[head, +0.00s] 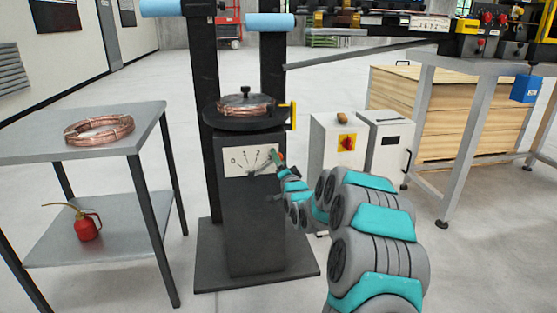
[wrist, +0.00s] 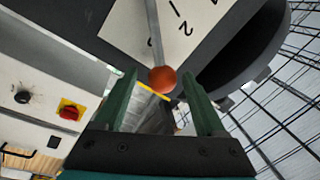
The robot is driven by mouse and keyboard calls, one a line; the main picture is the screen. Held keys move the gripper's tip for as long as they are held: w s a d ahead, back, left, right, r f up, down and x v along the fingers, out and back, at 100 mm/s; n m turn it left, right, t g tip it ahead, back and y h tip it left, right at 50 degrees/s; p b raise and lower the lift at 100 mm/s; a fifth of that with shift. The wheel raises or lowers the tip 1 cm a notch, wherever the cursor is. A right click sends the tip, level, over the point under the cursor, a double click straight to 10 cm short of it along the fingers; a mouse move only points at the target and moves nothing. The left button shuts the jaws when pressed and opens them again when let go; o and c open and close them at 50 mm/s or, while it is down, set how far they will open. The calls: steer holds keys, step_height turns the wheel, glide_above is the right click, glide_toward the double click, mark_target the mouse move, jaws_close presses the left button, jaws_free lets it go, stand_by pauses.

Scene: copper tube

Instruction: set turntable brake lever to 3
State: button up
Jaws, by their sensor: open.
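The brake lever (wrist: 154,35) is a thin grey rod with an orange-red ball knob (wrist: 162,79). It crosses a white number plate (head: 243,163) on the front of the dark turntable pedestal (head: 255,225). In the wrist view the digits 1 and 2 show beside the rod; the lever's exact setting cannot be told. My gripper (wrist: 160,82) is open, its green fingers on either side of the knob, with a visible gap on each side. In the head view my gripper (head: 276,159) is at the plate's right edge and hides part of it.
A copper coil lies on the round turntable (head: 246,121). At left, a grey side table (head: 40,146) holds another coil (head: 99,130) and a red oil can (head: 87,226). White cabinets (head: 330,150) stand right of the pedestal, before a wooden crate (head: 465,115).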

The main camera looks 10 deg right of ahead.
steer(key=s, duration=0.6)
steer(key=shift+d+f+b, duration=0.2)
steer(key=shift+f+b, duration=0.15)
steer(key=shift+f, duration=0.1)
steer(key=s+a+f+n+g, duration=0.25)
steer(key=s+g, duration=0.25)
steer(key=s, duration=0.5)
steer(key=s+a+f+n+g, duration=0.2)
steer(key=s+n+g, duration=0.25)
steer(key=s, duration=0.55)
steer(key=s+n+g+h, duration=0.1)
steer(key=s+g, duration=1.1)
steer(key=s, duration=2.9)
steer(key=shift+d+f+n+h, duration=0.15)
steer(key=shift+d+n+h, duration=0.3)
steer(key=shift+n, duration=0.75)
